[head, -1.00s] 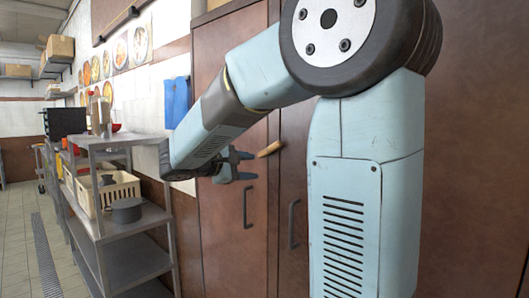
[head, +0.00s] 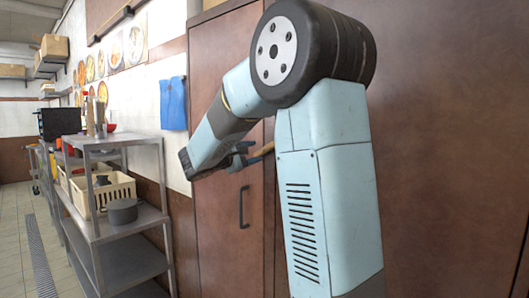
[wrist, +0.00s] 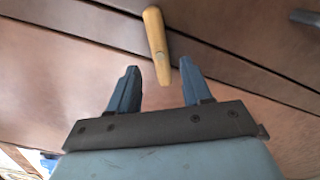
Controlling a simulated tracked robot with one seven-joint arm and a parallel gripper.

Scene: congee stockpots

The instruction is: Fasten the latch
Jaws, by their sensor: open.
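The latch is a small wooden turn-piece (wrist: 154,32) on the brown cabinet doors, with a small screw visible on it. In the wrist view its lower end reaches between the fingertips of my gripper (wrist: 157,68), which is open, with a finger on either side and visible gaps to both. Whether the fingers are level with the latch in depth I cannot tell. In the head view my gripper (head: 240,158) is at the latch (head: 264,150), whose right part is hidden behind my arm.
The left cabinet door (head: 222,222) has a dark handle (head: 244,207); another dark handle (wrist: 306,17) shows in the wrist view. A blue cloth (head: 173,103) hangs on the wall.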

